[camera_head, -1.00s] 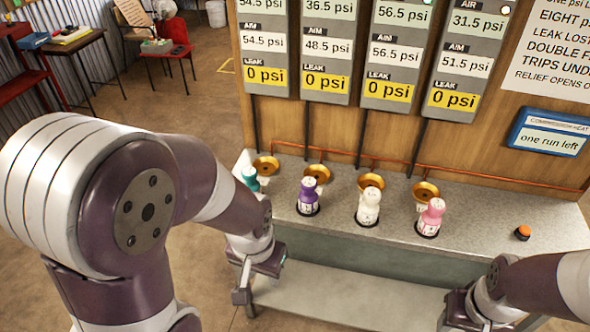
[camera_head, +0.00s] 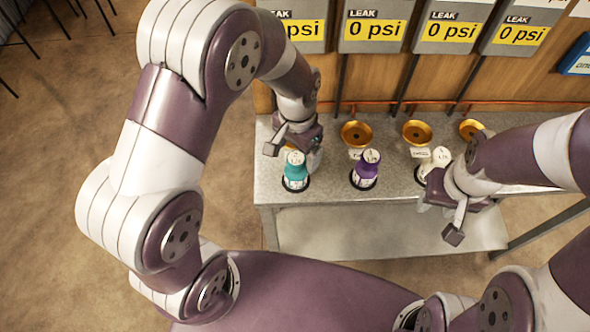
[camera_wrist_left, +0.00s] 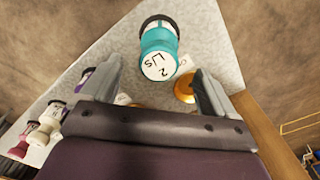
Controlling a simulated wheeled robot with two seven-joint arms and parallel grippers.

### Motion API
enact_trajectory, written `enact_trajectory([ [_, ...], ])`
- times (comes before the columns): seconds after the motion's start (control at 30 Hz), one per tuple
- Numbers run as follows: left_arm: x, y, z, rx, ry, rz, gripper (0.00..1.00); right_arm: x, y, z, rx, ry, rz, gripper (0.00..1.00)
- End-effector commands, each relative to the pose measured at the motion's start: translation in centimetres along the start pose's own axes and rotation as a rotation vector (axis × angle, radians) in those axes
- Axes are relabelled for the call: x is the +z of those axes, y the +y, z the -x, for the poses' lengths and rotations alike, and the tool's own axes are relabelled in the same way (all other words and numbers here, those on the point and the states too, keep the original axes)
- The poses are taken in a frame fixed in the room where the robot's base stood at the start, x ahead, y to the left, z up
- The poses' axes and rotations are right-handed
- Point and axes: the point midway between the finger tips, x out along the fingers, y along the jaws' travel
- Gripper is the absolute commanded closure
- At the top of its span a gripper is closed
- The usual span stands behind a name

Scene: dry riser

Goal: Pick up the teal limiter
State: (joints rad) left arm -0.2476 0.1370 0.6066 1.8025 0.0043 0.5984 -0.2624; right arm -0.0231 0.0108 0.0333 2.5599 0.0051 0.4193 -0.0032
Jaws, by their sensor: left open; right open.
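The teal limiter (camera_head: 296,172) stands upright on a dark ring at the left end of the grey counter (camera_head: 395,192). My left gripper (camera_head: 290,143) is open and empty, just behind and above it in the head view. In the left wrist view the teal limiter (camera_wrist_left: 160,50) shows its white marked top, ahead of and between the open fingers (camera_wrist_left: 160,90), with nothing in their grip. My right gripper (camera_head: 442,215) is open, near the counter's front edge by the white limiter (camera_head: 436,160), which it partly covers.
The purple limiter (camera_head: 365,169) stands right of the teal one. Brass cups (camera_head: 356,133) line the back of the counter, below gauge panels (camera_head: 372,30) reading 0 psi leak. A pink limiter (camera_wrist_left: 20,147) shows in the left wrist view. Bare counter lies between teal and purple.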

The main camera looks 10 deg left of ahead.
Motion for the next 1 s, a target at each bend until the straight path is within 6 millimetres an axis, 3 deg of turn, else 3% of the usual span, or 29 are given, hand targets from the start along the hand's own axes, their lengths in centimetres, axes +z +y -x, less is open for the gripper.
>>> enact_trajectory([
  [0.4,0.6,-0.1,-6.1,0.0,0.0,0.001,0.11,-0.1,0.0,0.9,0.0,0.0,0.0,0.57],
  [0.63,0.5,-0.1,-6.4,-0.001,0.002,0.001,0.11,-0.1,0.0,0.8,0.0,0.0,0.0,0.57],
  [0.67,0.5,-0.1,-6.4,-0.001,0.002,0.001,0.18,-0.1,0.0,0.8,0.0,0.0,0.0,0.57],
  [0.87,0.5,-0.1,-6.4,-0.001,0.002,0.001,0.83,-0.1,0.0,0.8,0.0,0.0,0.0,0.57],
  [1.0,0.5,-0.1,-6.3,-0.001,0.003,0.001,0.85,-0.1,0.0,0.8,0.0,0.0,0.0,0.57],
])
